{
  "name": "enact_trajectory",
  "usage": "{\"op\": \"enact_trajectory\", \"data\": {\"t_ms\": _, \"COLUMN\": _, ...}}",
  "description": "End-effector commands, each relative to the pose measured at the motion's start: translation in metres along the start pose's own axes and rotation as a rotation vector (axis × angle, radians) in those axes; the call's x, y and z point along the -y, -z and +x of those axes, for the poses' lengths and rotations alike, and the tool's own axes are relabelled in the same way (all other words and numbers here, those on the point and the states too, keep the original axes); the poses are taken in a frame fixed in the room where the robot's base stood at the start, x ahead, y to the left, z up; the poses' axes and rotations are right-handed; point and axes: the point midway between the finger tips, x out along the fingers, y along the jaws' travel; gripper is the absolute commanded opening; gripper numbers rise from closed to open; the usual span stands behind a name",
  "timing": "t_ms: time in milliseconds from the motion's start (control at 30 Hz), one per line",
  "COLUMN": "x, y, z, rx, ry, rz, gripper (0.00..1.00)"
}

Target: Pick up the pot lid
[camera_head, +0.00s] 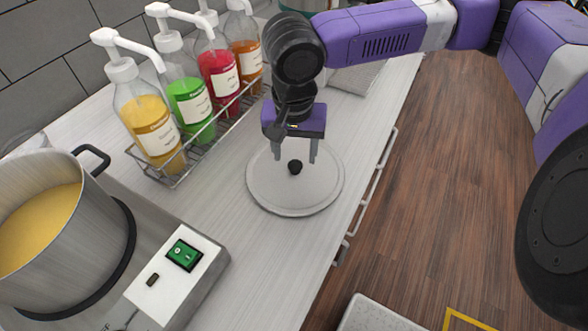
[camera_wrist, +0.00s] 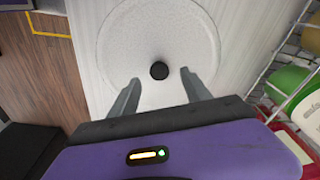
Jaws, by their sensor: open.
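The pot lid (camera_head: 285,192) is a round, pale grey disc with a small black knob (camera_head: 295,167) at its middle. It lies flat on the white counter. In the wrist view the lid (camera_wrist: 158,35) fills the upper middle, with the knob (camera_wrist: 159,70) just beyond the fingertips and between their lines. My gripper (camera_head: 295,158) points down over the lid. It is open and empty, with one finger to each side of the knob in the head view. I cannot tell the exact height of the fingertips above the lid.
A wire rack (camera_head: 177,168) with several syrup pump bottles stands left of the lid. A steel pot (camera_head: 68,235) of yellow liquid sits on a burner (camera_head: 205,265) at the lower left. The counter's right edge with handles (camera_head: 372,185) is close to the lid.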

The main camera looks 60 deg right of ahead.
Motion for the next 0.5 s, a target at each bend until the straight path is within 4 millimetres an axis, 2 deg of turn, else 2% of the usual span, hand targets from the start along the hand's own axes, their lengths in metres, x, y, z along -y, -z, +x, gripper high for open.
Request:
{"op": "enact_trajectory", "data": {"t_ms": 200, "x": 0.0, "y": -0.002, "z": 0.027, "rx": 0.001, "ry": 0.0, "rz": -0.001, "gripper": 0.56}}
{"op": "enact_trajectory", "data": {"t_ms": 500, "x": 0.0, "y": -0.002, "z": 0.034, "rx": -0.001, "ry": 0.001, "rz": -0.001, "gripper": 0.56}}
